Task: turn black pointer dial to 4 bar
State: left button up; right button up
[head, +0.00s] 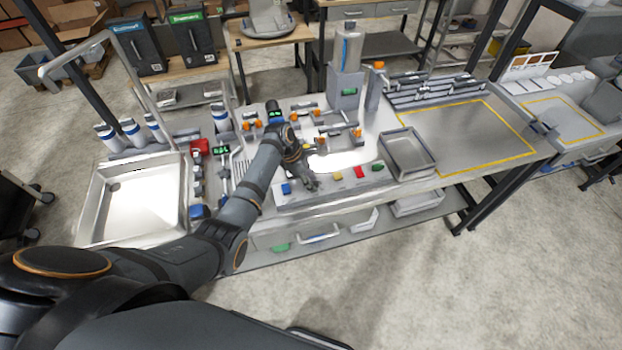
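My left gripper (312,184) is low over the front panel (320,195) of the workbench, between a blue part and a pale yellow part. It is small and dark here, and I cannot tell whether its fingers are open or shut, or whether it touches anything. I cannot make out the black pointer dial or its bar marks; it may be hidden behind my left wrist and gripper. A small black unit with a green display (274,114) stands behind my wrist. My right gripper is not in view.
A blue part (286,188), a red part (361,172) and a green part (377,167) sit along the panel. Valves with orange handles stand behind. A sink (97,208) is at left, a grey tray (432,158) at right. The yellow-outlined area (470,130) is clear.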

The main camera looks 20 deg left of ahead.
pick_arm(q)
jog(key=shift+c, duration=0.3)
grip_shut()
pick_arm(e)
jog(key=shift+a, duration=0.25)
